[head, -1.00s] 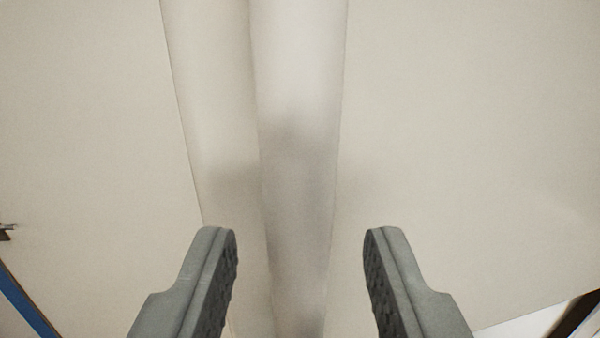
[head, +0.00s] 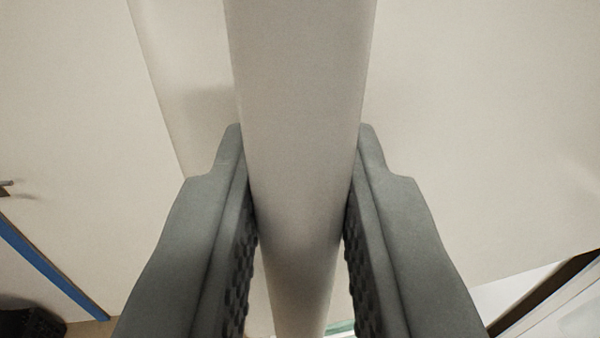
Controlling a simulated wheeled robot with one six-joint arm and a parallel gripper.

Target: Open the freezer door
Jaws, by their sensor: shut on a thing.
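The freezer door (head: 470,130) is a plain cream-white panel that fills the right side of the head view. A long, pale, upright bar, the door handle (head: 300,90), runs from the top to the bottom of the picture in the middle. My gripper (head: 300,150) has one dark grey finger on each side of the handle. Its ridged pads press against the bar, so it is shut on the handle. A vertical seam shows left of the handle. The door looks closed, though its edge is partly hidden behind the handle and fingers.
Another cream panel (head: 70,100) lies left of the seam. A blue strip (head: 50,265) runs along its lower edge, with a dark object (head: 30,322) on the floor below. A small metal piece (head: 8,184) shows at the far left edge. A dark diagonal edge (head: 545,290) is at lower right.

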